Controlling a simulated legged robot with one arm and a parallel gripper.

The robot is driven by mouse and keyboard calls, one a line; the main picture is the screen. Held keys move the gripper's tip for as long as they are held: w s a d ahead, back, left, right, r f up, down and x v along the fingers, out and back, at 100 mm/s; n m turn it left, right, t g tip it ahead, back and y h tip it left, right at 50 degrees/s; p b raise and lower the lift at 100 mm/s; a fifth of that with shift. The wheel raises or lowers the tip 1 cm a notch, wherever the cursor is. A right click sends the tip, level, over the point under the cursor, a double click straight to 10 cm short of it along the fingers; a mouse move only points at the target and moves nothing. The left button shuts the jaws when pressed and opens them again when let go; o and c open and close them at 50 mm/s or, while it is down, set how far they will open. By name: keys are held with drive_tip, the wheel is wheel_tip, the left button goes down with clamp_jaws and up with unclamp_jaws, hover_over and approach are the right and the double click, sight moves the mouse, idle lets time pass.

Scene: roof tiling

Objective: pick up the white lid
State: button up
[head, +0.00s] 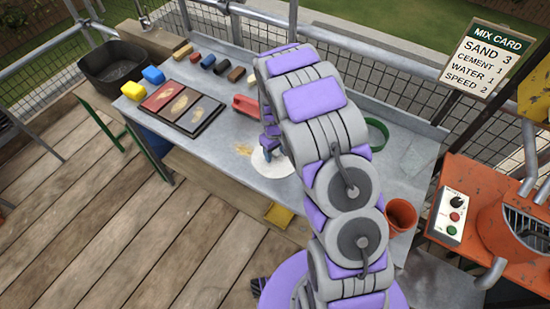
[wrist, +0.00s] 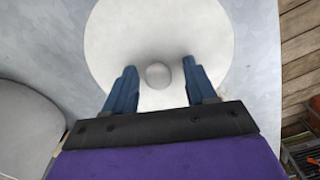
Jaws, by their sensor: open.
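The white lid (head: 266,162) is a flat round disc lying on the grey metal bench (head: 225,148). In the wrist view the lid (wrist: 125,40) fills the upper middle, with a small round knob (wrist: 158,75) at its centre. My gripper (wrist: 156,78) is open, with one blue finger on each side of the knob and a gap on both sides. The head view shows my gripper (head: 270,145) low over the lid; my arm hides part of the lid. I cannot tell how high the fingertips are above it.
A tray of coloured samples (head: 180,108), several coloured blocks (head: 208,60) and a red block (head: 246,105) lie on the bench to the left. A green ring (head: 378,134) and an orange bucket (head: 401,214) are at the right.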

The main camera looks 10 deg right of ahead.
drive_tip(key=shift+r, duration=0.1)
drive_tip(key=shift+c, duration=0.2)
drive_tip(key=shift+d, duration=0.15)
drive_tip(key=c, duration=0.5)
clamp_jaws()
